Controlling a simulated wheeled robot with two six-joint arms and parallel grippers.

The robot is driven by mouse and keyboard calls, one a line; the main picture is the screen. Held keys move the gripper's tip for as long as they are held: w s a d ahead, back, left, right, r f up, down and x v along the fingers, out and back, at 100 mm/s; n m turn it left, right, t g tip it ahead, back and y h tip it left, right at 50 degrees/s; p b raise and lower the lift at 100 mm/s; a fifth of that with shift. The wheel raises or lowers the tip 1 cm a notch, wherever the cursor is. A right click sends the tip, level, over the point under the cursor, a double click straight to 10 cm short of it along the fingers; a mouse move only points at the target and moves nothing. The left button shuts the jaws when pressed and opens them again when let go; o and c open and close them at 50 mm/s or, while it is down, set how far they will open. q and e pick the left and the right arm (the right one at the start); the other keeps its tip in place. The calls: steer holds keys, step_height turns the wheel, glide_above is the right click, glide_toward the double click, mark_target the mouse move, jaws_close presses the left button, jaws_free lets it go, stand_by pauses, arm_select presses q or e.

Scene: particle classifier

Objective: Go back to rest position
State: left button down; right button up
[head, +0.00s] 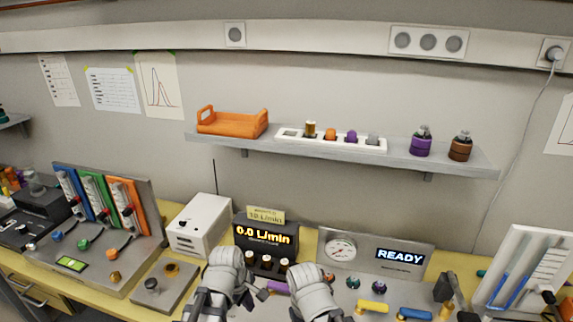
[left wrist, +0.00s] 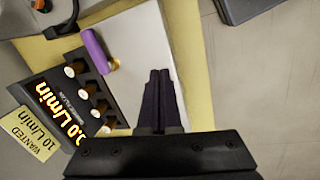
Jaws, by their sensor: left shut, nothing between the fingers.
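My left gripper (head: 260,294) is low in the middle of the head view, in front of the flow-display unit (head: 266,237). In the left wrist view its two dark fingers (left wrist: 160,78) lie together, shut with nothing between them, above a pale panel. A purple cylinder (left wrist: 95,45) lies beside the display unit, apart from the fingers; it also shows in the head view (head: 278,287). My right arm comes up at the bottom centre, beside the left arm. Its fingers cannot be made out clearly.
A yellow bench (head: 186,207) carries a white box (head: 199,222), a panel with a READY screen (head: 400,256) and coloured knobs. At left stands a rack with blue, green and orange strips. A wall shelf (head: 400,160) holds an orange tray (head: 232,123), a vial rack and two bottles.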

arm_select(q)
steer(key=s+a+m+g+y, duration=0.1)
steer(key=s+a+m+y, duration=0.15)
steer(key=a+m, duration=0.75)
steer(key=s+d+m, duration=0.3)
steer(key=d, duration=0.4)
steer(key=s+d+m+g, duration=0.1)
steer(key=s+d+m, duration=0.2)
steer(key=d, duration=0.4)
steer(key=shift+s+d+f, duration=0.15)
steer(key=shift+s+f, duration=0.05)
